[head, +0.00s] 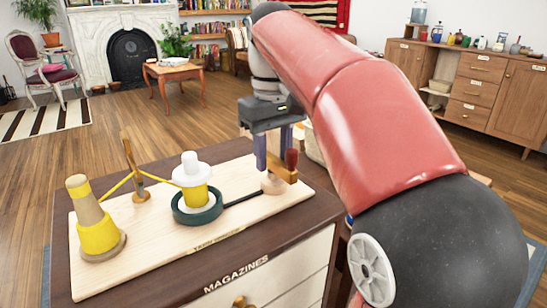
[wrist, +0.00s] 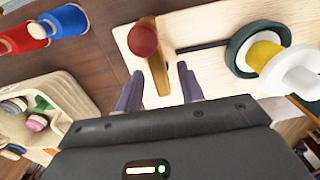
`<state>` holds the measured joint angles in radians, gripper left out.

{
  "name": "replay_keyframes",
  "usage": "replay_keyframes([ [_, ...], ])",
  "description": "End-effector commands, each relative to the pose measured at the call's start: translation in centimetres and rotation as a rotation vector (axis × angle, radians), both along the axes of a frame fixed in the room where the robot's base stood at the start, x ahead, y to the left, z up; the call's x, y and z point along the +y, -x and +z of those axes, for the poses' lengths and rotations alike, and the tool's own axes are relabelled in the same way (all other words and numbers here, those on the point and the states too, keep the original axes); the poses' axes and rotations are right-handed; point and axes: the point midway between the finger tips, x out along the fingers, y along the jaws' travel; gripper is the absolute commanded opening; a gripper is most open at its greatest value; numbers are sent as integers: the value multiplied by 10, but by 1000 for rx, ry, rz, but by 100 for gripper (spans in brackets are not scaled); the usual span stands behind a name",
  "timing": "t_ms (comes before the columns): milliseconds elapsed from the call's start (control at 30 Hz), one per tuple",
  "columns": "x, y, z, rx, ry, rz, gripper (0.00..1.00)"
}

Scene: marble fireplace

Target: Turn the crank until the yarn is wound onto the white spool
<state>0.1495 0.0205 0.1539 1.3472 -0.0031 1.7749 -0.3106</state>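The white spool (head: 191,169) stands upright on a green wheel (head: 197,214), with yellow yarn (head: 195,195) around its middle; it also shows in the wrist view (wrist: 292,73). A wooden cone (head: 88,212) at left carries yellow yarn, and a strand runs past a wooden post (head: 133,165) to the spool. The crank has a wooden arm (wrist: 156,66) and a red knob (head: 291,158), also in the wrist view (wrist: 143,39). My gripper (head: 273,146) is over the crank, its purple fingers (wrist: 159,84) apart on either side of the arm, with visible gaps.
The light board (head: 150,262) lies on a dark-topped drawer cabinet (head: 262,266). A dark belt (head: 243,198) runs from the wheel to the crank. In the wrist view, a tray (wrist: 62,108) of small coloured items and red and blue spools (wrist: 66,21) lie left.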

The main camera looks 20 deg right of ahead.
Motion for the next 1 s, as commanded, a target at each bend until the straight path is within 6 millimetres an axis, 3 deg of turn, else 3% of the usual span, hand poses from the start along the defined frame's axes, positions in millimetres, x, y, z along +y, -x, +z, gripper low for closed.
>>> replay_keyframes([
  [267, 0, 0, -2, -1, 0, 0, 38],
  [567, 0, 0, -2, -1, 0, 0, 0],
  [1000, 0, 0, 0, 0, 0, -72, 0],
])
